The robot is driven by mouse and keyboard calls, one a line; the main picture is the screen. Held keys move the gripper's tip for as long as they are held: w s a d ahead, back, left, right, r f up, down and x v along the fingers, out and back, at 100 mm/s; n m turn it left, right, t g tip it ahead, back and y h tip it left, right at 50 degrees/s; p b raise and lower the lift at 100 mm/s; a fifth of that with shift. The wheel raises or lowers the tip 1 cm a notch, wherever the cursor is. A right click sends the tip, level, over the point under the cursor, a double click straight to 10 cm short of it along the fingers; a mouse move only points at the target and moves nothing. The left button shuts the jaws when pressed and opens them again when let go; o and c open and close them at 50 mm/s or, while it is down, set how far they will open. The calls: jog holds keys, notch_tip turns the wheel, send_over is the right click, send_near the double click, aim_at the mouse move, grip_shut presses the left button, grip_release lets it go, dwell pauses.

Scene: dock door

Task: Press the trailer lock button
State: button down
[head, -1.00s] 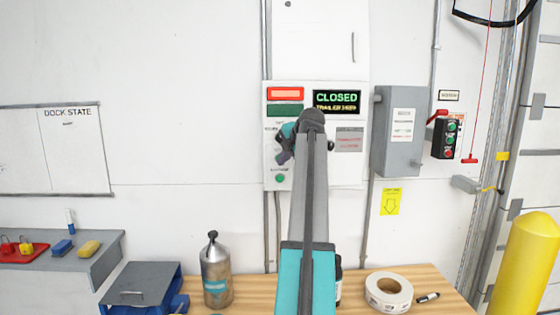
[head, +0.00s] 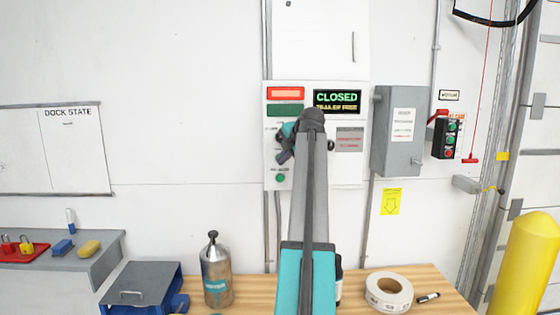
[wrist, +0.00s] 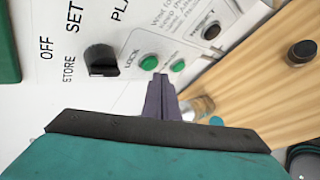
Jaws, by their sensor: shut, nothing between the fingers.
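The control panel (head: 276,185) hangs on the white wall, partly hidden by my arm in the head view. In the wrist view, a green button beside the word LOCK (wrist: 148,62) sits just beyond my gripper (wrist: 160,78). A second green button (wrist: 178,65) is just right of it; its label is too small to read. My gripper's purple fingers are shut and empty, tips close to both buttons. I cannot tell whether they touch either. In the head view the display (head: 337,101) reads CLOSED, with a smaller line that looks like TRAILER FREE.
A black selector knob (wrist: 101,60) and a dark reset button (wrist: 212,30) flank the green buttons. A grey box (head: 397,150) is right of the panel. Below, a wooden bench holds a metal bottle (head: 215,272) and a tape roll (head: 388,293). A yellow post (head: 526,265) stands right.

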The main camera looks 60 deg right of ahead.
jog(key=shift+w+d, duration=0.25)
jog(key=shift+w+d+b, duration=0.25)
jog(key=shift+d+b, duration=0.05)
jog(key=shift+d, duration=0.05)
dwell(1.2)
jog(key=shift+s+a, duration=0.1)
dwell(0.3)
jog(key=shift+s+a, duration=0.4)
jog(key=shift+a, duration=0.2)
jog(key=shift+s+a, duration=0.75)
jog(key=shift+a, duration=0.3)
jog(key=shift+s+a, duration=0.7)
jog(key=shift+a, duration=0.3)
jog(key=shift+s, duration=0.1)
